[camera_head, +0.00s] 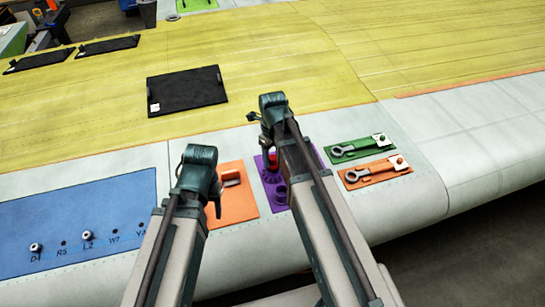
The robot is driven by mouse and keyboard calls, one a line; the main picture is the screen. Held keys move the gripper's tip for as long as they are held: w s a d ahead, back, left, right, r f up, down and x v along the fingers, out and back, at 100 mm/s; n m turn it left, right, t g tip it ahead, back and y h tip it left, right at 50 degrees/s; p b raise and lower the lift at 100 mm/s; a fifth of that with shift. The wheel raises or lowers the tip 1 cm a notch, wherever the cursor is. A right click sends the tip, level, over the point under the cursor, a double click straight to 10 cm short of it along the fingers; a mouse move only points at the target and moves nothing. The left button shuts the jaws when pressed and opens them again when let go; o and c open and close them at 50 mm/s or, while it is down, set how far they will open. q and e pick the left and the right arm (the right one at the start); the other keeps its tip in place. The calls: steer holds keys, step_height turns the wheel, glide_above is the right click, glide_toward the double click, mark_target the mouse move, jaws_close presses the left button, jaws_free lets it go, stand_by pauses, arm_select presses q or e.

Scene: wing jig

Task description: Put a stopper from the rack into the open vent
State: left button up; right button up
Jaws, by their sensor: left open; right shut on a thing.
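My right gripper (268,150) is over the purple plate (263,187), which looks like the rack and carries dark round pieces (279,190). It is shut on what looks like a red-topped stopper (273,157), mostly hidden behind the fingers and arm. My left gripper (215,205) is open and empty, in front of the orange plate (240,205). The blue panel (80,215) at left has a row of labelled spots. Light knobs stand at D (36,247) and L2 (87,236). R5 (63,243) and W7 (115,230) show small dark holes. The label at the right end is partly hidden by my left arm.
A green plate (347,152) and another orange plate (361,179), each with a ring-ended tool, lie right of my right arm. A black panel (205,90) lies on the yellow wing skin (300,60) behind. The pale wing edge drops to floor at front right.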

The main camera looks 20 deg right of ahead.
arm_select(q)
steer(key=shift+f+b, duration=0.85)
steer(key=shift+f, duration=0.1)
arm_select(e)
steer(key=shift+f, duration=0.95)
steer(key=o, duration=1.4)
steer(key=shift+r, duration=0.1)
step_height(320, 180, up, 8)
steer(key=p, duration=0.7)
steer(key=shift+f+p, duration=0.25)
steer(key=shift+p, duration=0.05)
arm_select(q)
step_height(320, 180, up, 8)
steer(key=shift+f, duration=0.2)
arm_select(e)
steer(key=shift+f, duration=0.1)
